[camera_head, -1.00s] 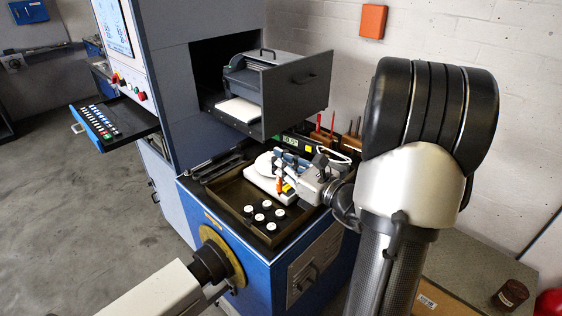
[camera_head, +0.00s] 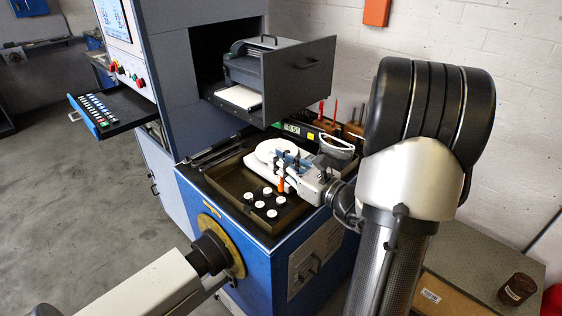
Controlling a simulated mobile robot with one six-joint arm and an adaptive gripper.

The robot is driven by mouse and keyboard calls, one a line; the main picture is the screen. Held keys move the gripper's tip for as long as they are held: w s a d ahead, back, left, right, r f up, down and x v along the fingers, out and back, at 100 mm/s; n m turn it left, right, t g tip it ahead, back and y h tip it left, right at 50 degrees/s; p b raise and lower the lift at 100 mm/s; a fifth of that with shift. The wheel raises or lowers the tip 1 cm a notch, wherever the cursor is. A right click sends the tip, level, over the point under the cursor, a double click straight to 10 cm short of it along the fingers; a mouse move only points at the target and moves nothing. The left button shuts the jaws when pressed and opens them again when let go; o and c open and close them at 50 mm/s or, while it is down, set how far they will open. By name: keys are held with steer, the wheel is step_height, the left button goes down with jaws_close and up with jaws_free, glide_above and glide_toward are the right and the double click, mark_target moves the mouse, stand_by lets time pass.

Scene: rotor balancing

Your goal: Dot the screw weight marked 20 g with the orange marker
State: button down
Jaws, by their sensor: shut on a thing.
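My gripper (camera_head: 283,172) is over the right part of the dark tray (camera_head: 227,184) on the blue cabinet. It is shut on the orange marker (camera_head: 281,185), which hangs roughly upright below the jaws. Several screw weights with white tops stand in the tray just left of and in front of the marker; the nearest is a weight (camera_head: 280,199) just below the marker tip in the picture. Others include a weight (camera_head: 268,190) and a weight (camera_head: 249,195). The marks on them are too small to read, so I cannot tell which is 20 g. Whether the marker touches anything is unclear.
A white round thing (camera_head: 268,148) lies behind the gripper. A small green-lit display (camera_head: 292,128) and tools in wooden holders (camera_head: 352,130) stand at the back. An open grey drawer (camera_head: 300,82) juts out above the tray. The tray's front left is clear.

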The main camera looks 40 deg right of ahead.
steer(key=shift+f+b, duration=0.7)
steer(key=shift+f, duration=0.25)
stand_by(1.8)
steer(key=shift+r, duration=0.15)
steer(key=shift+r+p, duration=2.9)
steer(key=shift+r, duration=0.6)
steer(key=shift+w+d, duration=0.1)
